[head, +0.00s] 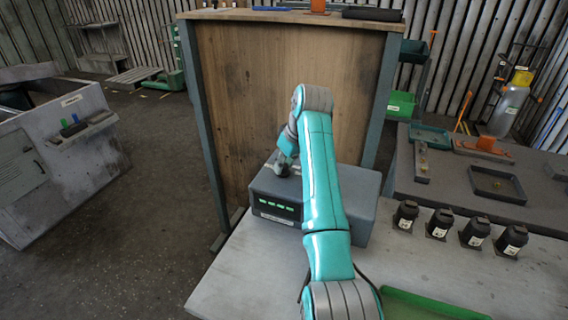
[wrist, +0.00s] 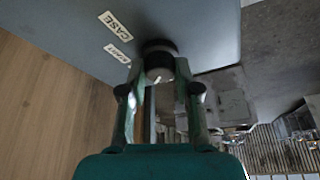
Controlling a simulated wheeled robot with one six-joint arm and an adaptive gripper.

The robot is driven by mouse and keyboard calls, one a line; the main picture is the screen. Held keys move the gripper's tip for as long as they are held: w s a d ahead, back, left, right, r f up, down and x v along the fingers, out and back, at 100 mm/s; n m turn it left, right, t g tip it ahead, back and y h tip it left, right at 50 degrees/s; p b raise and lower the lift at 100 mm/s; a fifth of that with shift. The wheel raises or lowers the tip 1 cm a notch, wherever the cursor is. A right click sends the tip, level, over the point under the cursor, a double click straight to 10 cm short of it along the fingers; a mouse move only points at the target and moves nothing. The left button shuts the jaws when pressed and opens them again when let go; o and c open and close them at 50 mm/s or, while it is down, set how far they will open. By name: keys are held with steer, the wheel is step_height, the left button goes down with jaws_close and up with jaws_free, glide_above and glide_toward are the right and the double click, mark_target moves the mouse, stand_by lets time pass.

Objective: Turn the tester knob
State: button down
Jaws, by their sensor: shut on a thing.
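The tester is a dark grey box (head: 355,222) with a row of green lights on its front, standing on the light grey bench. In the wrist view its grey face (wrist: 75,35) bears two white labels, one reading CASE and one too small to read surely. The dark round tester knob (wrist: 158,48) sticks out from that face. My gripper (wrist: 160,76) has one finger on each side of the knob and is shut on it. In the head view my gripper (head: 282,166) is at the tester's upper left, and the knob is not clearly visible there.
A wooden panel (head: 270,90) with grey posts stands right behind the tester. Several black labelled pieces (head: 438,224) stand in a row on the bench to the right. A green tray (head: 430,304) lies at the front. Dark trays (head: 497,185) sit farther right. Floor is open at left.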

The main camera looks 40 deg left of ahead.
steer(key=n+g, duration=0.2)
steer(key=n, duration=0.2)
steer(key=shift+w+n, duration=0.15)
steer(key=shift+n, duration=0.25)
stand_by(0.4)
steer(key=c, duration=0.8)
jaws_free()
steer(key=shift+c, duration=0.2)
steer(key=v, duration=1.2)
steer(key=shift+w, duration=0.1)
